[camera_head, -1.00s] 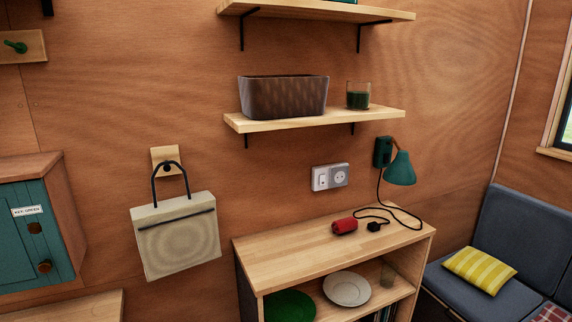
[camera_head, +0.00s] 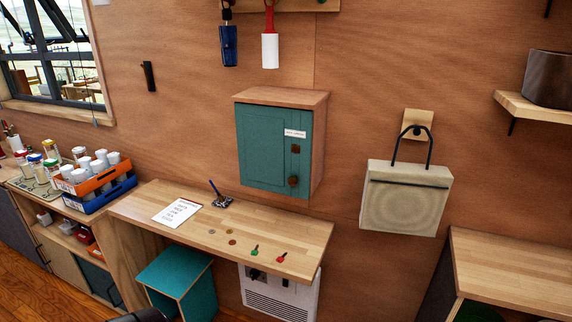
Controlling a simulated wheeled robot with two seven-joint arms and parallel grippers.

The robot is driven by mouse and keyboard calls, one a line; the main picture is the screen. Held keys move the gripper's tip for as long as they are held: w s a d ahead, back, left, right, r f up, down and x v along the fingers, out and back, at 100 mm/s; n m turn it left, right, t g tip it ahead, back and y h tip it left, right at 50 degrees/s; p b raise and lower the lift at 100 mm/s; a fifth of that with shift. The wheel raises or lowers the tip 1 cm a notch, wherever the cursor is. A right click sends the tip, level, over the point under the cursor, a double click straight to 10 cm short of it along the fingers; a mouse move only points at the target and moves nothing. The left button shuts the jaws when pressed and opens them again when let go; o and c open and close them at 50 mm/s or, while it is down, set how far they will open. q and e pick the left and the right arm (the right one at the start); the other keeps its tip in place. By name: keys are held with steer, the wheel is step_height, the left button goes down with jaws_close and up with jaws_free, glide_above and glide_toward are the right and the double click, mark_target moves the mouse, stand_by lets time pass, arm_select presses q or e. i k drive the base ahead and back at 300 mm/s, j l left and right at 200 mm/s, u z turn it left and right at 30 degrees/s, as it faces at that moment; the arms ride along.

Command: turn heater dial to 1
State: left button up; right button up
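A white heater (camera_head: 285,300) with a slatted grille stands against the wall below the wooden desk (camera_head: 150,205). The desk's front edge hides its upper part. A small dark control shows near the heater's top left, just under the desk edge; it may be the dial, but it is too small to read its setting. Neither of my grippers is identifiable in the head view.
A teal stool (camera_head: 176,280) stands left of the heater, under the desk. Paper, coins and small keys lie on the desk. A teal cabinet (camera_head: 270,150) hangs above it.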

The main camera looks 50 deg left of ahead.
mark_target(255, 273)
steer(key=u, duration=1.7)
